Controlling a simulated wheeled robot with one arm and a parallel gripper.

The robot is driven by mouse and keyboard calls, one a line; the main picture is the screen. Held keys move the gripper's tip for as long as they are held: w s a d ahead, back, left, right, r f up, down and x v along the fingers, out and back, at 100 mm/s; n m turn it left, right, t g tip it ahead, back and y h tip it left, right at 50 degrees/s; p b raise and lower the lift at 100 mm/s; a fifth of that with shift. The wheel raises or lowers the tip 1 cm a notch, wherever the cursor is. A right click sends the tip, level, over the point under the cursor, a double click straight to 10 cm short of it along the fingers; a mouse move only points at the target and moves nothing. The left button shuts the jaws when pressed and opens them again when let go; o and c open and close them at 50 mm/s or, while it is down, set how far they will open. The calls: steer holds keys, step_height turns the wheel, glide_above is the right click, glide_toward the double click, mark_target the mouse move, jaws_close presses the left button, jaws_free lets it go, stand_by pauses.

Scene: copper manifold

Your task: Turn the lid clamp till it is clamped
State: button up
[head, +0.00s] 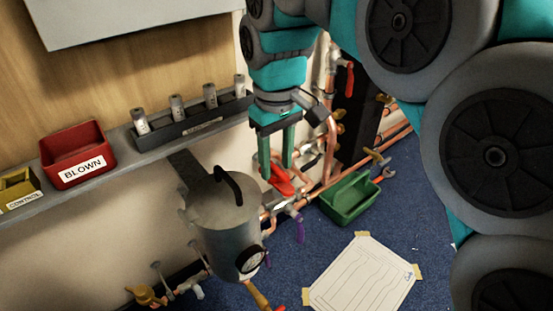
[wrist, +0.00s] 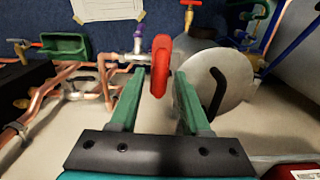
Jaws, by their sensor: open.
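A grey cylindrical vessel (head: 230,235) stands below the shelf in the head view, with a round lid (head: 212,207) on top. A black curved bar (head: 232,185) rises from the lid; the bar also shows in the wrist view (wrist: 216,92). A red handle (head: 281,182) is beside the vessel; in the wrist view the red handle (wrist: 160,66) stands upright between the fingers. I cannot tell which of these is the lid clamp. My gripper (head: 276,170) is open, pointing down, its fingers on either side of the red handle. Contact is not clear.
Copper pipes (head: 325,172) run behind my gripper. A green bin (head: 349,198) is on the blue floor to the right, near a taped paper sheet (head: 362,275). A shelf (head: 110,160) holds a red BLOWN bin (head: 78,155) and several grey cylinders.

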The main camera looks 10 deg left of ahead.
steer(key=shift+f, duration=0.1)
steer(key=shift+c, duration=0.4)
jaws_close()
